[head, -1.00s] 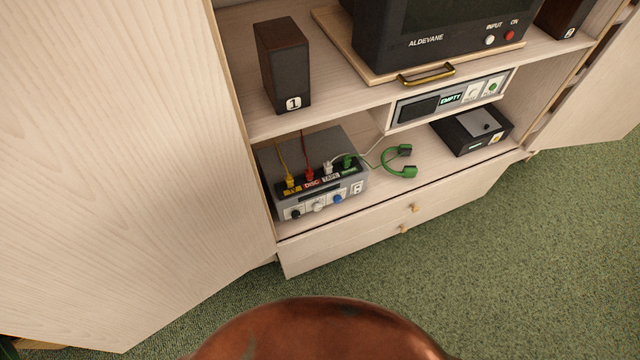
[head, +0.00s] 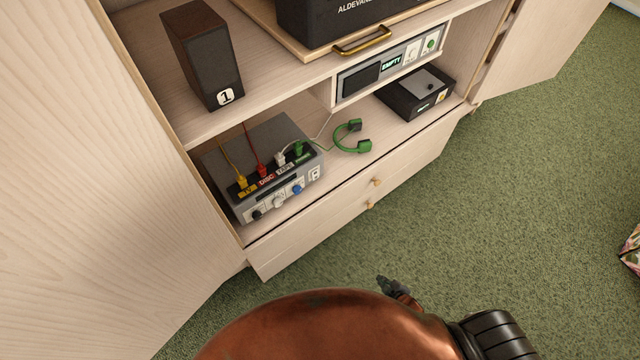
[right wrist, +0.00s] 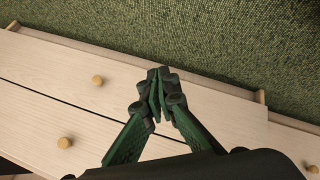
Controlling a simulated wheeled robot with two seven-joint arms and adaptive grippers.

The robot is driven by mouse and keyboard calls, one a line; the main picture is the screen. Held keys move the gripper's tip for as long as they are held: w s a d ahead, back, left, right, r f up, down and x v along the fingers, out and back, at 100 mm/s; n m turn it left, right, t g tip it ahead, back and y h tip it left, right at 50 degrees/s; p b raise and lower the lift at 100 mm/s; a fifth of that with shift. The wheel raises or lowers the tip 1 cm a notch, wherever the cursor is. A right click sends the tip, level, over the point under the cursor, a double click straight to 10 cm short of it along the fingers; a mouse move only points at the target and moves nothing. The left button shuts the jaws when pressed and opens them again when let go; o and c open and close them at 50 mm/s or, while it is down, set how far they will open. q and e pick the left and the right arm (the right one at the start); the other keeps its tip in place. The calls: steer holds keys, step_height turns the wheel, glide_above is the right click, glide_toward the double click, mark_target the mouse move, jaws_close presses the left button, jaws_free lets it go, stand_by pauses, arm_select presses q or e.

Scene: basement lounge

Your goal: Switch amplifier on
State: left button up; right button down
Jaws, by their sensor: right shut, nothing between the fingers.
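The amplifier (head: 262,165) is a grey box on the cabinet's lower shelf at the left. Yellow, red, white and green plugs stand on its labelled top edge. Its front has a black, a white and a blue knob (head: 297,189), and a small white switch plate (head: 314,174) at the right end. My right gripper (head: 392,285) shows small in front of and below the drawers, well apart from the amplifier. In the right wrist view its green fingers (right wrist: 160,93) are shut and empty, with the drawer fronts behind them. My left gripper is not in view.
Green headphones (head: 352,137) lie right of the amplifier. An open door (head: 95,200) bounds the left.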

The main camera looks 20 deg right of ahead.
mark_target(316, 178)
steer(key=w+a+r+n+t+y+b, duration=0.1)
steer(key=w+a+r+n+t, duration=0.15)
steer(key=w+r, duration=0.45)
steer(key=w+a+r+n+t+y+b, duration=0.1)
steer(key=w+r+n+t+b, duration=0.15)
steer(key=w+r, duration=0.45)
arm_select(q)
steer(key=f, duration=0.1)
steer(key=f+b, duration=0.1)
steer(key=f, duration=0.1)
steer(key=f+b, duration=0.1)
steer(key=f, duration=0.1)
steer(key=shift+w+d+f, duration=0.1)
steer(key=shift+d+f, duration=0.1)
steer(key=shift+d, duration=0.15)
arm_select(e)
steer(key=w+a+r+n+t+y, duration=0.1)
steer(key=w+a+r+n, duration=0.2)
steer(key=r, duration=0.5)
steer(key=w+a+r+n+t+y, duration=0.2)
steer(key=w+a+r+n, duration=0.2)
steer(key=r, duration=0.5)
steer(key=shift+w+a+r+n, duration=0.15)
steer(key=shift+w+n, duration=0.45)
steer(key=shift+w, duration=0.25)
